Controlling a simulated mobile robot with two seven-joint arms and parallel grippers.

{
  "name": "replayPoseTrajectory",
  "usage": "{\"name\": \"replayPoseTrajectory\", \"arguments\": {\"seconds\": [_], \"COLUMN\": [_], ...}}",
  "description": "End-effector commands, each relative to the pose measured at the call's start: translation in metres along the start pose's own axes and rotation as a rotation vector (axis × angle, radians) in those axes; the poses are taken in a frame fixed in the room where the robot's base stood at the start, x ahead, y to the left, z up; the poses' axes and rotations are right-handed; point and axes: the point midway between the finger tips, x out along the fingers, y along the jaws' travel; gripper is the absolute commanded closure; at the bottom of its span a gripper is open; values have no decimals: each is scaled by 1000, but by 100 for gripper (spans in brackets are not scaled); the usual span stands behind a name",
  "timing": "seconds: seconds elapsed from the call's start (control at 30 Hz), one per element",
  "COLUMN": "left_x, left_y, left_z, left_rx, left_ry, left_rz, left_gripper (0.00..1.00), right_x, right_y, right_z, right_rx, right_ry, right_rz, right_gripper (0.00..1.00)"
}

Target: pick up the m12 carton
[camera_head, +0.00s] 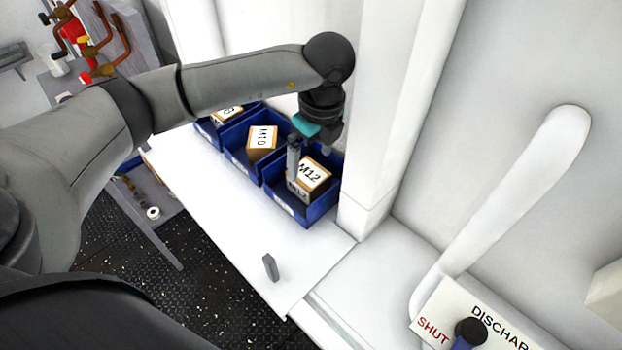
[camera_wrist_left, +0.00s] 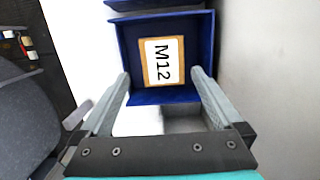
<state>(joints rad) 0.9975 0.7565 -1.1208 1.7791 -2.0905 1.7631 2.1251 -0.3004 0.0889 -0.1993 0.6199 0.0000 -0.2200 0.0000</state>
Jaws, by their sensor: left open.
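The M12 carton (camera_head: 314,176) is a small brown box with a white label, sitting in the rightmost blue bin (camera_head: 322,212) on a white shelf. It also shows in the left wrist view (camera_wrist_left: 161,62), with its label facing the camera. My left gripper (camera_head: 309,164) is open, with its fingers above the M12 bin. In the wrist view the two fingertips (camera_wrist_left: 160,78) are spread wider than the carton, near the bin's front side, with nothing between them. One finger covers part of the carton in the head view. My right gripper is not in view.
The M10 carton (camera_head: 262,140) sits in the middle blue bin (camera_head: 238,161), and another carton (camera_head: 228,114) sits in the bin at left. A small grey block (camera_head: 270,267) stands on the white shelf (camera_head: 236,212). A white pillar (camera_head: 379,120) rises right of the M12 bin.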

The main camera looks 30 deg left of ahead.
Motion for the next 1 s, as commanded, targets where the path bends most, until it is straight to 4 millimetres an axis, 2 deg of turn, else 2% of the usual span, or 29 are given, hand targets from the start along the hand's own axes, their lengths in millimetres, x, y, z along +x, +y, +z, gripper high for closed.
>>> {"name": "replayPoseTrajectory", "arguments": {"seconds": [0.1,0.23,0.37,0.7,0.97,1.0], "left_x": [19,30,39,82,85,85], "left_y": [1,0,-1,-4,-4,-4], "left_z": [0,0,0,-2,-2,-2], "left_rx": [-1,1,2,2,3,3], "left_ry": [0,-1,0,0,0,0], "left_rz": [3,0,2,1,-1,-1], "left_gripper": [0,0,0,0,0,3], "right_x": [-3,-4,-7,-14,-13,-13], "right_y": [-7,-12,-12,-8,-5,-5], "right_z": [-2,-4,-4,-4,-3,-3], "right_rx": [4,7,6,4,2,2], "right_ry": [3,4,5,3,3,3], "right_rz": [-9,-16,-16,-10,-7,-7], "right_gripper": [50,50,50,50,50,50]}}
